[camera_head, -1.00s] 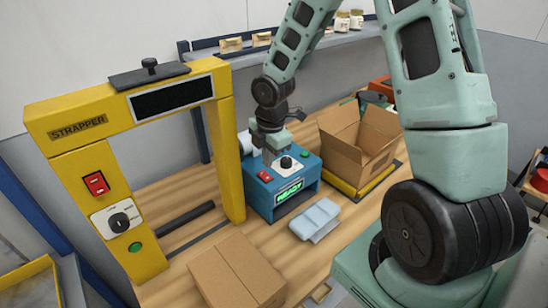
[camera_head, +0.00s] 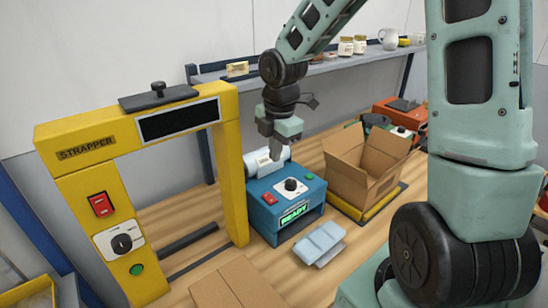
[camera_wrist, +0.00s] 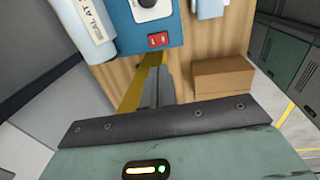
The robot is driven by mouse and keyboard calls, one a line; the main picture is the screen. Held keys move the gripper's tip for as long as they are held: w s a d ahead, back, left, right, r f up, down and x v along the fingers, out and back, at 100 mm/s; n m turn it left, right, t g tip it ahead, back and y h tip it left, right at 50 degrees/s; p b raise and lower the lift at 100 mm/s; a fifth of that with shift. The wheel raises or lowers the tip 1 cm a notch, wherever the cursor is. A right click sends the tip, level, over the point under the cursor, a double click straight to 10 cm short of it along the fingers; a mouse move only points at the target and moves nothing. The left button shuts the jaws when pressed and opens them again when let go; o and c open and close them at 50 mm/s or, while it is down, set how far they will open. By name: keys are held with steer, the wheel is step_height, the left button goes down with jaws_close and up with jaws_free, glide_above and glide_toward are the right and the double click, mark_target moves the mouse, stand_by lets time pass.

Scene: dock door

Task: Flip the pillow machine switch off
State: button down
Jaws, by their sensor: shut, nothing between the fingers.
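The pillow machine (camera_head: 262,222) is a blue box on the wooden bench, with a green lit READY display (camera_head: 294,214) on its front. In the wrist view the red switch (camera_wrist: 158,40) shows just beyond my fingers; which side is pressed I cannot tell. My gripper (camera_head: 274,157) is shut and empty, pointing down above the back left of the machine, apart from the switch. In the wrist view its fingers (camera_wrist: 160,82) are together.
The yellow strapper frame (camera_head: 75,180), with its own red switch (camera_head: 101,204) and dial, stands left. A white roll (camera_head: 262,163) is behind the machine. Pale pillows (camera_head: 320,243) lie right of it. An open carton (camera_head: 358,175) stands farther right; a closed carton (camera_head: 238,285) is in front.

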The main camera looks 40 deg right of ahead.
mark_target(268, 196)
steer(key=shift+w+r+b, duration=0.1)
steer(key=shift+w+b, duration=0.65)
steer(key=f+p, duration=0.1)
steer(key=f, duration=0.3)
steer(key=w+f+p, duration=0.1)
steer(key=f, duration=0.4)
steer(key=f+p, duration=0.1)
steer(key=f, duration=0.4)
steer(key=shift+w, duration=0.35)
steer(key=shift+f, duration=0.15)
steer(key=shift+s, duration=0.15)
